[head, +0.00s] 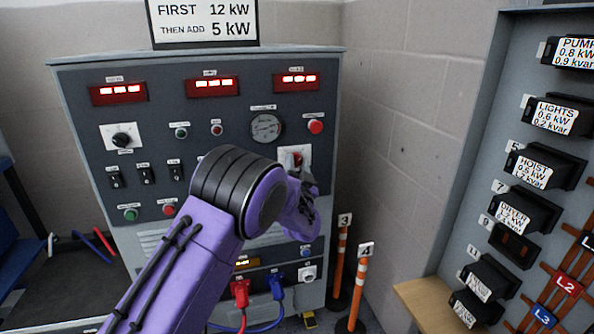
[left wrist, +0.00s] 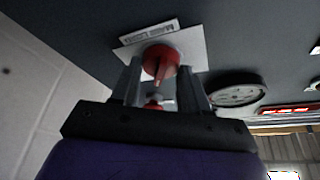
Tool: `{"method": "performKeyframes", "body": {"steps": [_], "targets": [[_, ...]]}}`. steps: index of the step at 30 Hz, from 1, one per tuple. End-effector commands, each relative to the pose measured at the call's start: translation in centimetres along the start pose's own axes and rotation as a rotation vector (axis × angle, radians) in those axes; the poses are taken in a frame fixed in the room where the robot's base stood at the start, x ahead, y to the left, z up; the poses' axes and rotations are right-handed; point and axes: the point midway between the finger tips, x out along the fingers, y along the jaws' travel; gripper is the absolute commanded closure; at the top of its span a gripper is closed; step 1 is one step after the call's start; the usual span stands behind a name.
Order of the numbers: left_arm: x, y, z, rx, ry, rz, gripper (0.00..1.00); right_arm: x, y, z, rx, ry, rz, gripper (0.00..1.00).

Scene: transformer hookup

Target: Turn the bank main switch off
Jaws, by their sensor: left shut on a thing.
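The bank main switch is a red rotary handle on a white plate on the grey control panel. In the head view the red handle (head: 297,160) shows just above my left gripper (head: 303,187), which hides its lower part. My right gripper is in neither view.
Beside the switch are a round gauge (head: 266,128) and a red button (head: 316,126). Red and blue plugs (head: 276,284) with cables sit low on the panel. Orange posts (head: 359,290) stand at the right, near a breaker board (head: 470,170).

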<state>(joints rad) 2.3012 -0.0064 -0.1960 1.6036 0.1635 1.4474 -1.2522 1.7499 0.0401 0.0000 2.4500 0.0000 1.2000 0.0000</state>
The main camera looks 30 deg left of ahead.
Motion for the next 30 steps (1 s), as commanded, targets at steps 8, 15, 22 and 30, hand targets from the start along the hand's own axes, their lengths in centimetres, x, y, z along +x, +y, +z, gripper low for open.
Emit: {"method": "performKeyframes", "body": {"steps": [8, 15, 22, 30], "targets": [[-0.1, 0.4, 0.2, -0.241, 0.001, -0.099, 0.86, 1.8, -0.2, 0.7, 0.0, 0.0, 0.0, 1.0], [-0.1, 0.5, 0.1, -0.453, 0.0, -0.186, 0.86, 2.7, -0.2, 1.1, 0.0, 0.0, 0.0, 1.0], [0.0, 0.6, 0.0, -0.655, 0.0, -0.271, 0.86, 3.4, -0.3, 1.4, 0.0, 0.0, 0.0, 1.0], [0.0, 0.7, -0.1, -0.889, -0.002, -0.368, 0.86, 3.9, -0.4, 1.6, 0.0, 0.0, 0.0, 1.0]]}}
